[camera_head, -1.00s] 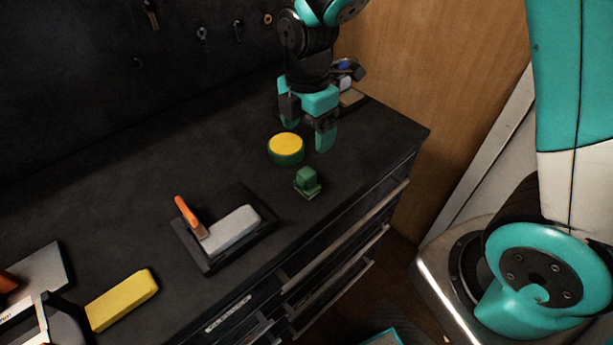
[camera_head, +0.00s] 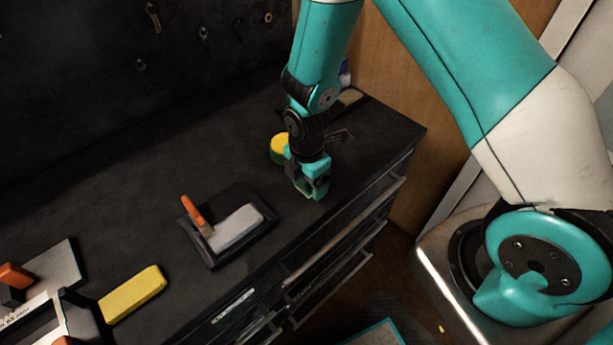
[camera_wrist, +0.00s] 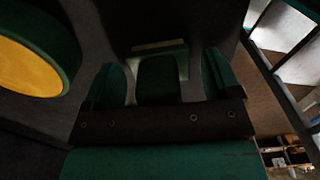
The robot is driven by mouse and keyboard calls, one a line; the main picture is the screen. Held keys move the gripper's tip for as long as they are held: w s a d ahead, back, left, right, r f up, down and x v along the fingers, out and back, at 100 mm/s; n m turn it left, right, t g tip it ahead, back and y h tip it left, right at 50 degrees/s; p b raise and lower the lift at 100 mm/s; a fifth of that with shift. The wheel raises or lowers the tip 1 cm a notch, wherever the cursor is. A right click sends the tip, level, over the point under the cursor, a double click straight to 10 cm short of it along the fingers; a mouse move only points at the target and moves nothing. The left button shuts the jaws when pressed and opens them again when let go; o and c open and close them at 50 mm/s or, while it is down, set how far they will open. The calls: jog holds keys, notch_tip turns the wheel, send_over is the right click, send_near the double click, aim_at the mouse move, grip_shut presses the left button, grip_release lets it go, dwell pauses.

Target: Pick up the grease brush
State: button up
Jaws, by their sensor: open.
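A small green block with a pale strip along one edge (camera_wrist: 158,78) shows in the wrist view and may be the grease brush. My gripper (camera_head: 311,191) is open and low over the bench at the block's place, hiding most or all of it in the head view. In the wrist view, the gripper's green fingers (camera_wrist: 162,84) stand on either side of the block. I cannot tell whether they touch it. An orange-handled tool (camera_head: 197,215) lies partly on a black tray (camera_head: 212,257) beside a pale grey block (camera_head: 237,226).
A round green tin with a yellow top (camera_head: 280,144) stands close behind and left of my gripper; it also shows in the wrist view (camera_wrist: 30,58). A yellow block (camera_head: 132,294) and a flat grey plate (camera_head: 52,272) lie front left. The bench's drawer edge is close on the right.

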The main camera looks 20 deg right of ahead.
jog(key=shift+f, duration=0.35)
jog(key=shift+c, duration=0.5)
jog(key=c, duration=0.9)
jog(key=shift+r, duration=0.15)
jog(key=shift+c, duration=0.2)
notch_tip(320, 180, up, 20)
jog(key=b, duration=0.3)
jog(key=o, duration=0.4)
jog(key=shift+c, duration=1.4)
